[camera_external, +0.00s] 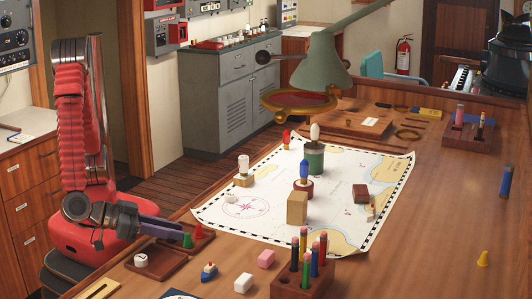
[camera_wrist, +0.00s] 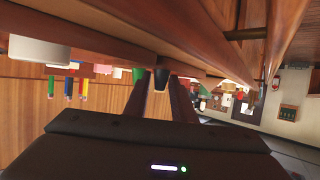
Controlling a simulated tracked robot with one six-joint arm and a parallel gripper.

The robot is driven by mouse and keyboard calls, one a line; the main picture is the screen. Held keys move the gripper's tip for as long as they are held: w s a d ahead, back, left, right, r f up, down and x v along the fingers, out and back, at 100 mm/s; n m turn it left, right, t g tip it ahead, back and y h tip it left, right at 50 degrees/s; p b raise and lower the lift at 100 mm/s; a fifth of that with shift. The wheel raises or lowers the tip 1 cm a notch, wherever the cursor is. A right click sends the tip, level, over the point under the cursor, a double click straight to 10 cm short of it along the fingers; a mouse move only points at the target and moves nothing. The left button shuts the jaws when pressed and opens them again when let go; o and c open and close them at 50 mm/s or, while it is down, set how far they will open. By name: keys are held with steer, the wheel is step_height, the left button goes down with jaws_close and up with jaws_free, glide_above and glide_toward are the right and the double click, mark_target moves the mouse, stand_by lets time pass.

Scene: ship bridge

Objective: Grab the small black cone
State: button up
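The small black cone (camera_wrist: 161,78) shows in the wrist view, where the picture is upside down, as a dark tapered shape between the ends of my two fingers. My gripper (camera_wrist: 163,88) is open around or just short of it; I cannot tell whether the fingers touch it. In the external view my gripper (camera_external: 178,233) reaches low over a small brown tray (camera_external: 205,241), and the black cone cannot be made out there. A green cone (camera_external: 187,241) stands close beside the fingertips; it also shows in the wrist view (camera_wrist: 138,74). A red cone (camera_external: 198,231) stands just behind.
A tray (camera_external: 168,267) with a white round piece (camera_external: 141,260) lies in front of my gripper. A blue and white toy boat (camera_external: 209,270), pink blocks (camera_external: 266,259) and a pencil holder (camera_external: 299,284) stand to the right. A chart (camera_external: 335,238) with several objects lies beyond.

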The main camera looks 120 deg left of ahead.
jaws_close()
stand_by(0.3)
steer(key=shift+r, duration=0.15)
step_height(320, 180, up, 10)
steer(key=shift+f, duration=0.1)
stand_by(0.6)
stand_by(0.4)
